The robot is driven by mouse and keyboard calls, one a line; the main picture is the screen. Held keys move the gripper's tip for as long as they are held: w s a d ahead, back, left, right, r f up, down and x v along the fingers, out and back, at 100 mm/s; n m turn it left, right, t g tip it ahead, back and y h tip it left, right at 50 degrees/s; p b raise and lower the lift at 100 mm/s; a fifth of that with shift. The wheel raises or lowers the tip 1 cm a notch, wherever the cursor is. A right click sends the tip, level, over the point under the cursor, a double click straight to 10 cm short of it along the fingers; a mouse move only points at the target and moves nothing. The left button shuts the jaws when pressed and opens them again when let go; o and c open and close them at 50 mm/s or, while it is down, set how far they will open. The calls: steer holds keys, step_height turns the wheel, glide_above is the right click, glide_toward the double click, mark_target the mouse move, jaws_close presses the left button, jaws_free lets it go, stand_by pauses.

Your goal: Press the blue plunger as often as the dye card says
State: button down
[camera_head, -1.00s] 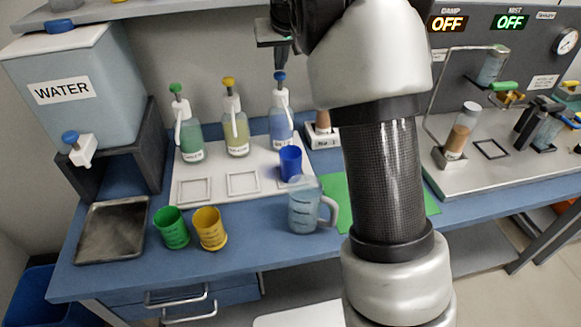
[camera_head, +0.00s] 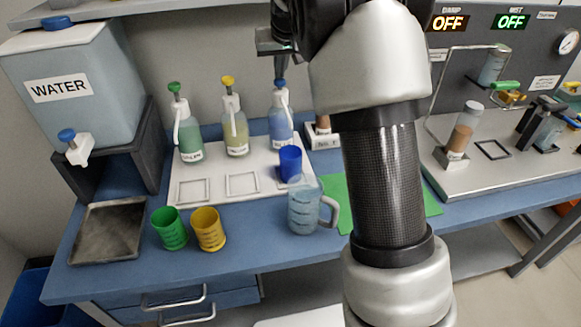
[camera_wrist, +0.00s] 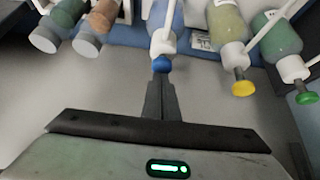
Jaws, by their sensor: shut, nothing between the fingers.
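The blue-capped dye bottle (camera_head: 281,128) stands at the back of the white tray, with its blue plunger (camera_head: 280,85) on top. My gripper (camera_head: 281,75) is shut and empty, pointing down with its fingertips at the plunger's top. In the wrist view the closed fingertips (camera_wrist: 160,78) meet the blue plunger (camera_wrist: 162,64). Its stem is hardly visible, while the yellow plunger (camera_wrist: 243,88) and green plunger (camera_wrist: 306,97) show long stems. A blue cup (camera_head: 290,165) stands in front of the blue bottle. I cannot make out a readable dye card.
Green (camera_head: 188,135) and yellow (camera_head: 235,132) bottles stand left of the blue one. Green (camera_head: 169,230) and yellow (camera_head: 208,230) cups and a clear jug (camera_head: 304,210) stand at the front. A water tank (camera_head: 75,85) is at left. My arm hides part of the bench.

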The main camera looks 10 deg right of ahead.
steer(key=shift+r+p, duration=1.3)
steer(key=shift+r, duration=0.2)
steer(key=shift+f, duration=0.1)
steer(key=shift+f+b, duration=1.1)
steer(key=shift+f, duration=0.4)
steer(key=shift+r+p, duration=1.3)
steer(key=shift+r, duration=0.3)
steer(key=shift+f, duration=0.15)
